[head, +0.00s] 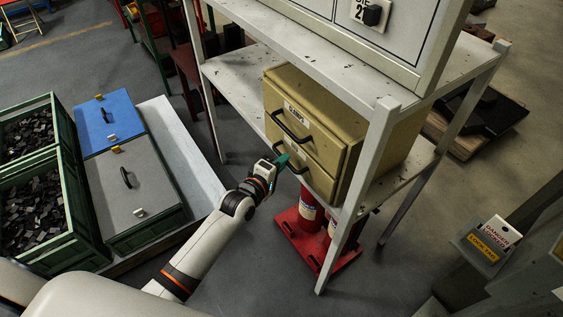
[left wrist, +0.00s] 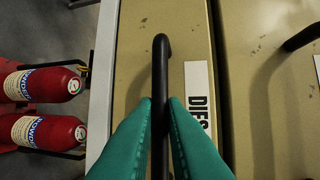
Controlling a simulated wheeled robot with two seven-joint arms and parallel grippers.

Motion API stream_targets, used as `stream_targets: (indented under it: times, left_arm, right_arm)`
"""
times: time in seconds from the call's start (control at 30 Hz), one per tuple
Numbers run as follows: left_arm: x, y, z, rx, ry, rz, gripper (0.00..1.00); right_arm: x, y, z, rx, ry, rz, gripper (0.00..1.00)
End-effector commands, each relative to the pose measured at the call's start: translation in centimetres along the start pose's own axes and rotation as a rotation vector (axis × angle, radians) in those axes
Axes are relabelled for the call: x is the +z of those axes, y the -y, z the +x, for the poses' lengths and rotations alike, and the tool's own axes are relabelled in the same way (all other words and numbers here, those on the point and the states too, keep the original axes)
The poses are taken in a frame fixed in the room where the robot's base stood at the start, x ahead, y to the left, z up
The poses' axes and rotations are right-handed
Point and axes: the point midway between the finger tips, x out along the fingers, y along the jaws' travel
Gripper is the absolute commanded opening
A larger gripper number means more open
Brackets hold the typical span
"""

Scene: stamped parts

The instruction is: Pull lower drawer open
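A tan two-drawer cabinet (head: 345,135) stands on the lower shelf of a grey metal rack. The upper drawer (head: 285,115) has a black bar handle and a label, and looks closed. The lower drawer (head: 318,177) below it also looks closed; in the left wrist view its front (left wrist: 195,40) bears a partly hidden label starting "DIES". My left gripper (head: 284,160) is at the lower drawer's black handle (left wrist: 160,65). Its teal fingers (left wrist: 161,105) lie on both sides of the bar, apparently shut on it. My right gripper is not in view.
Red fire extinguishers (head: 308,210) stand on a red base below the shelf; they also show in the left wrist view (left wrist: 42,85). A rack leg (head: 352,210) stands right of the drawers. Green bins (head: 40,215) of dark parts are at left. Floor before the cabinet is partly clear.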

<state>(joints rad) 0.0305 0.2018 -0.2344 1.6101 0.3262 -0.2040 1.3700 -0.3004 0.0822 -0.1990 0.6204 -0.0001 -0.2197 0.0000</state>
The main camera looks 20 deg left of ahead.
Motion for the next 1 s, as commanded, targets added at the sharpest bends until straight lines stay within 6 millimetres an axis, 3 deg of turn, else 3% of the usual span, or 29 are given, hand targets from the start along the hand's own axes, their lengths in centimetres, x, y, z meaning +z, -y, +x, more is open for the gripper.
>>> stream_targets:
  times: [0.27,0.47,1.0]
  left_arm:
    - [0.1,-0.1,-0.2,0.002,0.0,0.0,0.0]
    - [0.9,-0.3,-2.2,0.005,0.0,0.001,0.0]
    - [5.4,-2.8,-13.1,0.007,-0.001,0.004,0.0]
  right_arm:
    - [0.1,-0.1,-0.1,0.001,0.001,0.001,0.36]
    - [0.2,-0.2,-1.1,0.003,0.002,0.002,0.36]
    - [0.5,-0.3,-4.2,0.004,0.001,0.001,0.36]
